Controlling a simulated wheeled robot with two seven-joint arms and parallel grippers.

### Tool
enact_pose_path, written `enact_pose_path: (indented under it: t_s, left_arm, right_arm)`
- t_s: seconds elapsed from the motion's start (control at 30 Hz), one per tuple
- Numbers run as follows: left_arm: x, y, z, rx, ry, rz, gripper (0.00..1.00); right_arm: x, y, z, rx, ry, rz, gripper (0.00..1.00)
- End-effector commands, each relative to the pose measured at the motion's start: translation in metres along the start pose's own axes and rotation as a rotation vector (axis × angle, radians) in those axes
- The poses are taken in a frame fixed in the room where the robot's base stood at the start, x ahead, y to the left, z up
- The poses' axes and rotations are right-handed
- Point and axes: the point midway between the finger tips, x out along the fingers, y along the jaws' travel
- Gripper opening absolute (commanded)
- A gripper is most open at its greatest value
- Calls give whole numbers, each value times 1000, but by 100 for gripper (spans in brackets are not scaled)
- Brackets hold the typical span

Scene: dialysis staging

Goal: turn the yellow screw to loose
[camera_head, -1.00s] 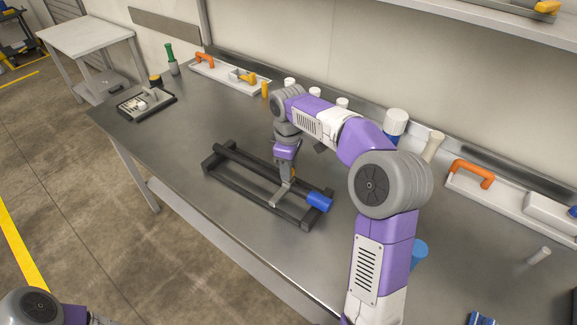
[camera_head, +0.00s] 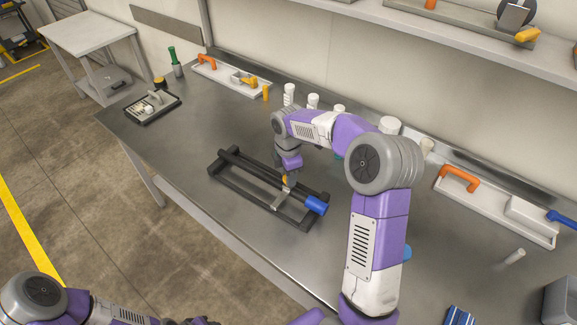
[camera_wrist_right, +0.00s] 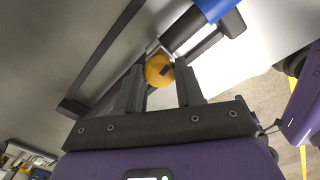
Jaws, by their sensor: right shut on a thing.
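The yellow screw (camera_head: 286,181) sits on the light metal crosspiece (camera_head: 281,199) of a dark rectangular frame (camera_head: 236,185) on the steel bench. A blue handle (camera_head: 316,205) is at the frame's right end and also shows in the wrist view (camera_wrist_right: 215,9). My left arm enters at the bottom left; its gripper is out of view.
A small dark tray (camera_head: 148,107) with parts stands at the bench's left. White trays with orange handles lie along the back, one at left (camera_head: 228,78) and one at right (camera_head: 492,214). Several white-capped containers stand near the wall. Bench in front of the frame is clear.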

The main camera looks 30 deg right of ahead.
Motion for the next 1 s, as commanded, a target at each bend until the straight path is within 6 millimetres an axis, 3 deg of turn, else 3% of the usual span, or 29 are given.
enact_pose_path:
  t_s: [0.1,1.0]
  left_arm:
    - [-18,6,1,0,0,0,43]
    - [-102,38,4,0,0,0,43]
  right_arm:
    - [-4,0,0,-110,1,-2,6]
    - [-4,0,0,-964,1,0,6]
